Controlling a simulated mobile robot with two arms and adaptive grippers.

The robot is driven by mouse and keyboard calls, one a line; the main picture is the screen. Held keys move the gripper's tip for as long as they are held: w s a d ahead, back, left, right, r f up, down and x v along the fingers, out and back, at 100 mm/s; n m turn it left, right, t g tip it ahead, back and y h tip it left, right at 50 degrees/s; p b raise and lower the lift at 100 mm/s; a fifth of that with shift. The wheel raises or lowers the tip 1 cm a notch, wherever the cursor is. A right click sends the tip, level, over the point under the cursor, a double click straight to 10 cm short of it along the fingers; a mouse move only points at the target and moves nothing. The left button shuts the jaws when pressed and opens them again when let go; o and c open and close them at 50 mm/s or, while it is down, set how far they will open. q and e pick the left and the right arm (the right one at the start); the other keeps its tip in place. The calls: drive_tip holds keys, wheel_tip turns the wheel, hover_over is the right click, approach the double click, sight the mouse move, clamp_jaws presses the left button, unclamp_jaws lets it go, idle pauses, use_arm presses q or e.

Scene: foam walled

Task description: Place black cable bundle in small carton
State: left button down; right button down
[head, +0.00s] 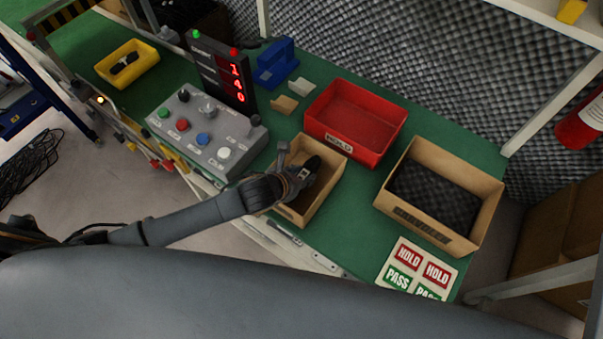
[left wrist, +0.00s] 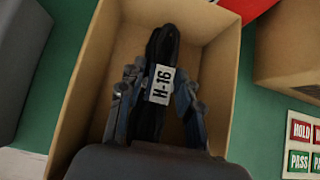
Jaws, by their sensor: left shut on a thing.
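The small carton (head: 329,186) is an open brown cardboard box on the green bench, left of the red bin. My left gripper (head: 299,170) is over the carton's opening, its fingers pointing down into it. It is shut on the black cable bundle (head: 312,164). In the left wrist view the bundle (left wrist: 163,44) lies between the two fingers, with a white H-16 tag (left wrist: 162,84) facing the camera. The bundle is within the carton's walls (left wrist: 224,85) as seen from above. I cannot tell whether it touches the carton floor. My right gripper is not in view.
A red HOLD bin (head: 340,142) stands right behind the carton. A larger carton (head: 478,190) with dark foam is at right. A grey button box (head: 205,133) and display (head: 222,78) are at left. A yellow bin (head: 145,72) stands further back. HOLD/PASS labels (head: 420,265) lie in front.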

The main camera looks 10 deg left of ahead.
use_arm(q)
drive_tip(key=shift+f, duration=0.55)
drive_tip(key=c, duration=0.9)
unclamp_jaws()
drive_tip(key=shift+s+f, duration=0.1)
